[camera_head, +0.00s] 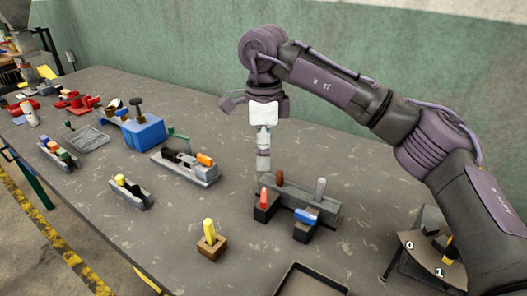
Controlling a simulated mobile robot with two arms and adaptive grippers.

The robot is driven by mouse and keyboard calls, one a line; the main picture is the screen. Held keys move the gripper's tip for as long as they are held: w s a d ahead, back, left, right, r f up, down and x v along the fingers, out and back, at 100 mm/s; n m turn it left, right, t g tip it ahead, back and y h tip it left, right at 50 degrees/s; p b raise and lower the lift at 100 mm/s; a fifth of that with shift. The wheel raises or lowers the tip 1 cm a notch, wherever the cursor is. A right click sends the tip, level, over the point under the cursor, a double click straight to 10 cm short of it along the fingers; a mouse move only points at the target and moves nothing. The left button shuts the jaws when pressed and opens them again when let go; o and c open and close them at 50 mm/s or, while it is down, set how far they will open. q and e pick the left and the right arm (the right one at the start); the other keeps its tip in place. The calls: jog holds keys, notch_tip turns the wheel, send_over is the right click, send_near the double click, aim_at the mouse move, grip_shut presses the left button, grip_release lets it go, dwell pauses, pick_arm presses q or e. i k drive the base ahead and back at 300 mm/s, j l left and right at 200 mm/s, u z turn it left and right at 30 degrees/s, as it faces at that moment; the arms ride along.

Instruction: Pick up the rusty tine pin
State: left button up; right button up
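A short rusty-brown pin (279,178) stands upright at the back of a grey rack (328,213) on the table. It looks like the rusty tine pin. A grey pin (320,188) stands farther right in the same rack. My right gripper (263,168) points straight down at the rack's left end, just left of the brown pin. Its fingers look narrow and close together. I cannot tell whether they are open, shut or holding something there. My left gripper is not in view.
In front of the rack stand dark blocks with a red piece (263,197) and a blue piece (306,216). A yellow piece stands in a brown block (210,246). A dark tray (283,281) lies at the front edge. A blue box (143,134) and several holders stand left.

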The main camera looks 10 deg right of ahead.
aim_at(279, 180)
jog(key=k+j, duration=0.15)
jog(key=k, duration=0.35)
jog(key=k+j, duration=0.15)
jog(key=k, duration=0.35)
jog(key=k+j, duration=0.15)
jog(key=k, duration=0.3)
